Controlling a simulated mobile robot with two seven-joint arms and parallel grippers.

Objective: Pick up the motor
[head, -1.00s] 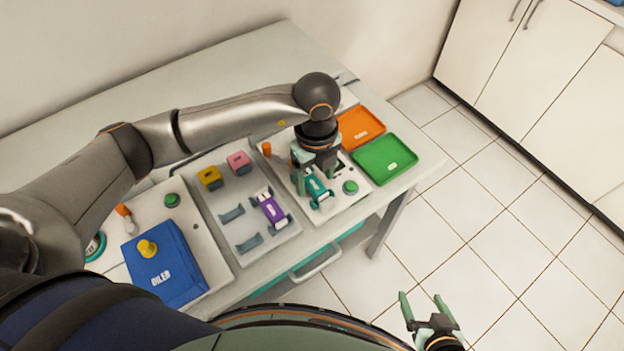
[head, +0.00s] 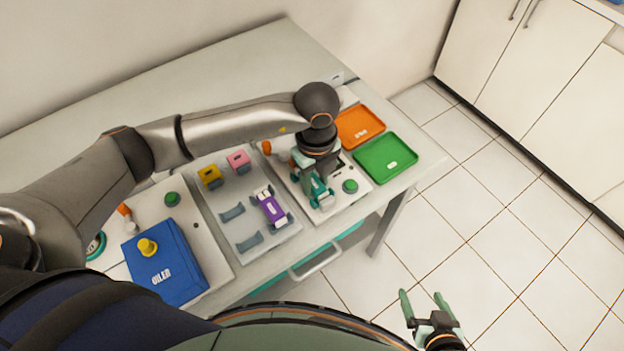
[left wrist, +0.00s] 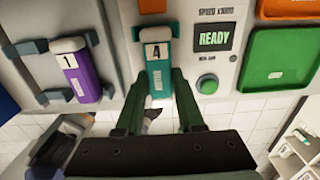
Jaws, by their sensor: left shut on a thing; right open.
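The teal motor (head: 321,196), marked 4, sits on the white tester panel, left of the green button. It also shows in the left wrist view (left wrist: 158,78). My left gripper (head: 312,188) is over it from above, shut on its body, with one green finger on each side in the left wrist view (left wrist: 158,98). The motor still appears to be at the panel; I cannot tell whether it is lifted. A purple motor (head: 270,208), marked 1, lies in the grey tray. My right gripper (head: 428,306) is open and empty, above the floor.
A screen (left wrist: 215,37) reads READY above a green button (head: 350,186). An orange tray (head: 360,126) and a green tray (head: 385,158) are at the right. Yellow and pink blocks (head: 238,160) sit in the grey tray. A blue OILER box (head: 165,265) stands left.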

